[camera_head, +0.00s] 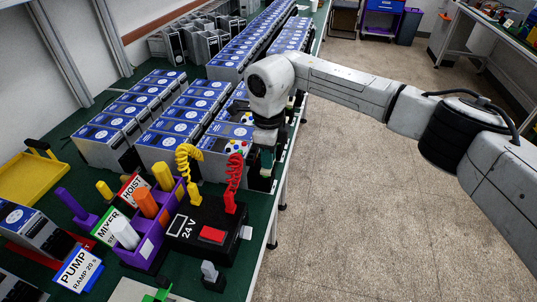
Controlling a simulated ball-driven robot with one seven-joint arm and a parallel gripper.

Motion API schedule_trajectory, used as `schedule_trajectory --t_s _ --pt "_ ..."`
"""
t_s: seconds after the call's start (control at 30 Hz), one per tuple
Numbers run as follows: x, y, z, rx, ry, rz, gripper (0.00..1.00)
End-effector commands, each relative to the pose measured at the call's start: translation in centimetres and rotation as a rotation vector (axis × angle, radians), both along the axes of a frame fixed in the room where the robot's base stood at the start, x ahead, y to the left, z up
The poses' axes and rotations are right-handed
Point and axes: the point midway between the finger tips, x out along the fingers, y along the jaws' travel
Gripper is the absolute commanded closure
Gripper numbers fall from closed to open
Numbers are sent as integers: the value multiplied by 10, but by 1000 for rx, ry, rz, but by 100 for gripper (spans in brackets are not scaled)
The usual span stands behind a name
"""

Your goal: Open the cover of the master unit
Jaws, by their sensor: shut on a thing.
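The unit that I take for the master unit (212,147) stands at the right end of the front row on the green table. It is a grey box with a blue top, and a cluster of coloured buttons (237,147) shows near its right side. My gripper (266,160) points down at the right side of this unit, near the table's right edge. It is shut on a small part there, seemingly the cover. The fingertips and the held part are mostly hidden by the wrist and are too small to make out, so how far the cover stands open cannot be told.
A black 24 V box (205,228) with a yellow coiled lead (188,160) and a red coiled lead (233,180) stands in front. A purple holder (147,238) is left of it. More blue-topped units (243,50) fill the table behind. The floor at right is clear.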

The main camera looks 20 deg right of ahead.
Motion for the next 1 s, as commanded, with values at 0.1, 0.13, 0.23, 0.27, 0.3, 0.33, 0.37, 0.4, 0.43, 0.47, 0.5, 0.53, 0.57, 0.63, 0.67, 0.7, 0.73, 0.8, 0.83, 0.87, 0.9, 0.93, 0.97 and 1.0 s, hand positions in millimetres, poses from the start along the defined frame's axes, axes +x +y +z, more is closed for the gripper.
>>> schedule_trajectory --t_s 0.1,0.13,0.23,0.27,0.3,0.33,0.37,0.4,0.43,0.47,0.5,0.53,0.57,0.63,0.67,0.7,0.73,0.8,0.83,0.87,0.9,0.93,0.97,1.0 --pt "0 0 0 8 -4 0 100" --pt "0 -1 0 12 -7 -1 100" --pt "-1 -2 0 34 -23 -1 100" --pt "-1 -2 -1 43 -30 -1 100" --pt "-2 -3 -1 57 -40 -2 100" --pt "-2 -4 -1 70 -51 -2 100" --pt "-2 -4 -1 83 -59 -2 100" --pt "-3 -5 -1 105 -75 -3 100" --pt "-3 -6 -1 121 -87 -3 100" --pt "-4 -7 -1 139 -101 -3 100" --pt "-5 -8 -2 164 -119 -3 100" --pt "-5 -9 -2 186 -135 -3 100" --pt "-6 -10 -2 208 -150 -3 100" --pt "-7 -12 -3 261 -189 -4 100" --pt "-8 -12 -4 285 -205 -5 100" --pt "-9 -14 -4 315 -229 -5 100" --pt "-9 -14 -5 338 -246 -5 100" --pt "-11 -16 -6 391 -285 -5 100" --pt "-11 -17 -7 416 -302 -5 100" --pt "-12 -18 -7 439 -319 -5 100" --pt "-12 -19 -8 470 -342 -5 100" --pt "-13 -20 -8 493 -358 -5 100" --pt "-13 -21 -9 516 -376 -5 100" --pt "-15 -21 -10 547 -397 -5 100"
